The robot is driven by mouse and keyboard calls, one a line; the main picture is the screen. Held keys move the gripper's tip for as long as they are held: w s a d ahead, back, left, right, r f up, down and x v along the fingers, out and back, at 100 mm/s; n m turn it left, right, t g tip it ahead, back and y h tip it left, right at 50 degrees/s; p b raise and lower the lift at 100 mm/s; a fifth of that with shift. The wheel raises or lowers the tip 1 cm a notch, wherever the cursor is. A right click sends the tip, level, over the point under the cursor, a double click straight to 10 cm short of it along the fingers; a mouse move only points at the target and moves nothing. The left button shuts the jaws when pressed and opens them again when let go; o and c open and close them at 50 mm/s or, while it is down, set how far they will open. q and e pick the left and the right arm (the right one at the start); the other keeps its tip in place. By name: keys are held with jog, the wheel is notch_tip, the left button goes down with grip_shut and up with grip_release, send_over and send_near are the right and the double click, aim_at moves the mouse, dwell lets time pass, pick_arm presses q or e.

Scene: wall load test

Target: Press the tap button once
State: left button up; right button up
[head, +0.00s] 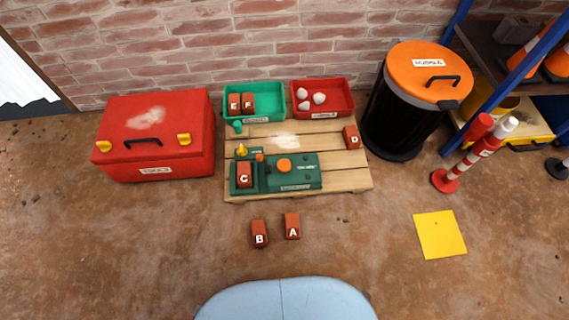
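A dark green device (308,180) lies on a low wooden pallet (350,179) in the middle of the head view. A round orange button (284,165) sits on its top. A smaller orange part (260,157) and a yellow knob (241,150) are at its left end. The device carries small labels, too blurred to read, so I cannot tell for sure which part is called the tap button. A red block marked C (244,175) rests on the device's left part. Neither of my grippers is in view.
Behind the device stand a green bin (265,88) with two blocks and a red bin (340,98) with pale stones. Block D (352,137) is on the pallet. Blocks B (259,233) and A (292,226) lie in front. A red toolbox (155,137) and black bin (392,125) flank it.

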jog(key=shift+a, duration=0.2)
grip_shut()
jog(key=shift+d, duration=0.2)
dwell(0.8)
